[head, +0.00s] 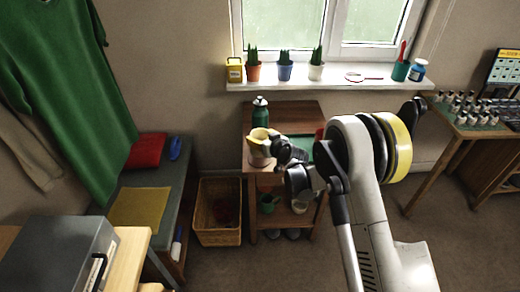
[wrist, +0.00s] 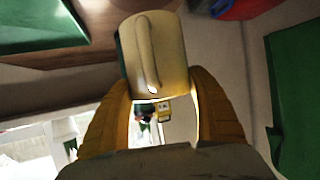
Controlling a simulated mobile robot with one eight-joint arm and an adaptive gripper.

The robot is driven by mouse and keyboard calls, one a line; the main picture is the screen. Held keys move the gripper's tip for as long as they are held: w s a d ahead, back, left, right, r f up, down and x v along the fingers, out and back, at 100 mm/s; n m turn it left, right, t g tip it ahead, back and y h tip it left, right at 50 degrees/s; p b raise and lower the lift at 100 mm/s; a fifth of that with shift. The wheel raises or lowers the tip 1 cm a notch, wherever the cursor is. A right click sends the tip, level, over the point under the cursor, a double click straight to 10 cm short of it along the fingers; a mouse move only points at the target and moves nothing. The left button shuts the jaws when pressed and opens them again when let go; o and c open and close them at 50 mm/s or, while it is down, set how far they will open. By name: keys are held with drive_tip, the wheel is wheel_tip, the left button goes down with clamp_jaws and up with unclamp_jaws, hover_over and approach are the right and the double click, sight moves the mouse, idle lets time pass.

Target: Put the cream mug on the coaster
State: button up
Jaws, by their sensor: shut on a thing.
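The cream mug (wrist: 155,55) is held between the two yellow fingers of my gripper (wrist: 162,95) in the wrist view, its handle facing the camera. In the head view my gripper (head: 270,143) is over the left part of the small wooden shelf table (head: 290,112). Pale and yellow shapes overlap there, so I cannot clearly separate the mug from the fingers or tell its height above the top. I cannot make out the coaster for certain in either view.
A green bottle (head: 260,113) stands on the table behind the gripper. A flat green piece (wrist: 40,25) lies on the wood. A wicker basket (head: 218,212) is at the table's left. Potted cacti (head: 285,70) line the windowsill. My arm hides the table's right side.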

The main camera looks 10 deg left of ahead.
wheel_tip(320, 180, down, 4)
drive_tip(key=shift+a+f+b, duration=0.15)
drive_tip(key=shift+f+b, duration=0.05)
drive_tip(key=shift+b, duration=0.95)
drive_tip(key=shift+r, duration=0.15)
drive_tip(key=o, duration=1.4)
drive_tip(key=shift+s+d+r, duration=0.15)
drive_tip(key=shift+d, duration=0.05)
drive_tip(key=p+v, duration=0.4)
drive_tip(key=v, duration=0.7)
drive_tip(key=shift+s+d+p, duration=0.1)
drive_tip(key=shift+s+p, duration=0.15)
drive_tip(key=shift+p, duration=0.1)
